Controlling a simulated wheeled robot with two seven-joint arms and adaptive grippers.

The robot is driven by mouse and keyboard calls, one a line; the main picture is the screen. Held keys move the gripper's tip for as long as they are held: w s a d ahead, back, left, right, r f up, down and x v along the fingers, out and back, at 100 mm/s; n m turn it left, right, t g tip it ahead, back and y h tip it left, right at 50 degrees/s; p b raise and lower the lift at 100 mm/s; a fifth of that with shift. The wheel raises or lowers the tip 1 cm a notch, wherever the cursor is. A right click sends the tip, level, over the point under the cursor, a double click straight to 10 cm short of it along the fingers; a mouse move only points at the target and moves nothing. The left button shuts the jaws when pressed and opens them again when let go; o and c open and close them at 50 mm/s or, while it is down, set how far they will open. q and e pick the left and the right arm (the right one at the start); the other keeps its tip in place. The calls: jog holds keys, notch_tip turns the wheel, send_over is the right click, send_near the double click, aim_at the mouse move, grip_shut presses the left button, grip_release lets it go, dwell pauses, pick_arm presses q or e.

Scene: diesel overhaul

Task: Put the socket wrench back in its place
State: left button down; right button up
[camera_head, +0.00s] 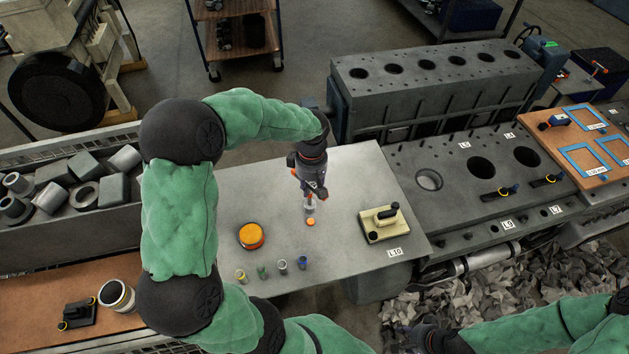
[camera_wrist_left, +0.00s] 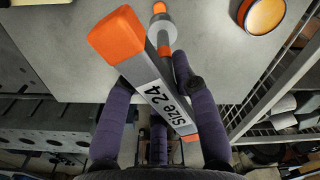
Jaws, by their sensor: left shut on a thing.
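My left gripper (camera_head: 311,192) is above the grey table, pointing down. In the left wrist view its dark fingers (camera_wrist_left: 158,88) are shut on the socket wrench (camera_wrist_left: 160,92). The wrench has a grey handle marked "Size 24", orange ends, and a thinner grey shaft with an orange-tipped round end. In the head view its orange tip (camera_head: 310,221) shows below the gripper; most of the rest is hidden. My right gripper (camera_head: 420,338) is a dark shape at the bottom edge, and its fingers are unclear.
An orange round tin (camera_head: 251,236), several small coloured cups (camera_head: 282,267) and a cream block (camera_head: 381,224) stand on the table (camera_head: 355,170). The engine deck (camera_head: 430,215) adjoins at right. A wooden board (camera_head: 598,180) with blue frames lies far right. A parts bin (camera_head: 40,240) is at left.

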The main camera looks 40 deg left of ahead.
aim_at(312, 202)
pick_arm(q)
notch_tip(312, 202, down, 6)
jog(key=b, duration=0.3)
jog(key=shift+w+b, duration=0.15)
jog(key=shift+b, duration=0.2)
jog(key=shift+f+b, duration=0.3)
jog(key=shift+f, duration=0.1)
dwell(0.3)
jog(key=shift+f+b, duration=1.15)
jog(key=shift+c, duration=1.7)
grip_release()
